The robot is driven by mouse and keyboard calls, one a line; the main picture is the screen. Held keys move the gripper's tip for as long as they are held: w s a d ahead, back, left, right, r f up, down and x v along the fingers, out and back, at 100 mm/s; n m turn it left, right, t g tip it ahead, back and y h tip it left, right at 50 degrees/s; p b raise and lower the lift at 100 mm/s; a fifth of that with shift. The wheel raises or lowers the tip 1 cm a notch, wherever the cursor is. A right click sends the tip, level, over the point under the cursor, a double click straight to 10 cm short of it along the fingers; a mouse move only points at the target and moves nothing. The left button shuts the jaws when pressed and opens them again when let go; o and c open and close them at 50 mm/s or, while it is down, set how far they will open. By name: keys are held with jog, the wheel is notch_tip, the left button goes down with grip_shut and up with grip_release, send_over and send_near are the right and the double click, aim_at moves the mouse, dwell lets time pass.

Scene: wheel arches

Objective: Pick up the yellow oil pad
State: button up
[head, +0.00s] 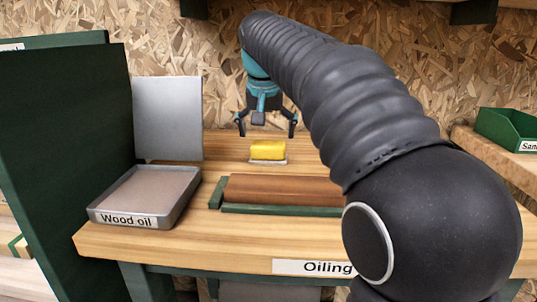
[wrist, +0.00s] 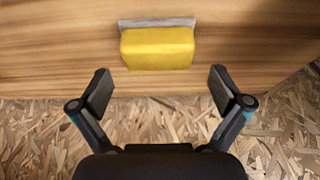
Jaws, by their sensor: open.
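The yellow oil pad (head: 267,150) is a small yellow block on a flat grey holder (head: 268,161) near the back of the wooden bench. In the wrist view the pad (wrist: 157,48) lies ahead of the fingers, with a strip of the grey holder (wrist: 158,23) along its far side. My gripper (head: 267,128) is above and behind the pad, fingers pointing down. In the wrist view my gripper (wrist: 161,92) is open and empty, its fingers spread wider than the pad and not touching it.
A metal tray labelled "Wood oil" (head: 170,225) sits at the bench's left, before an upright grey panel (head: 168,118). A brown board (head: 282,190) lies in a green frame (head: 284,211) in front of the pad. The chipboard wall (head: 170,40) stands close behind. A green bin (head: 508,129) is at right.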

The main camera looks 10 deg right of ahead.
aim_at(268, 144)
jog(key=shift+b+x, duration=0.35)
jog(key=shift+x, duration=2.3)
jog(key=shift+d, duration=0.1)
jog(key=c, duration=0.9)
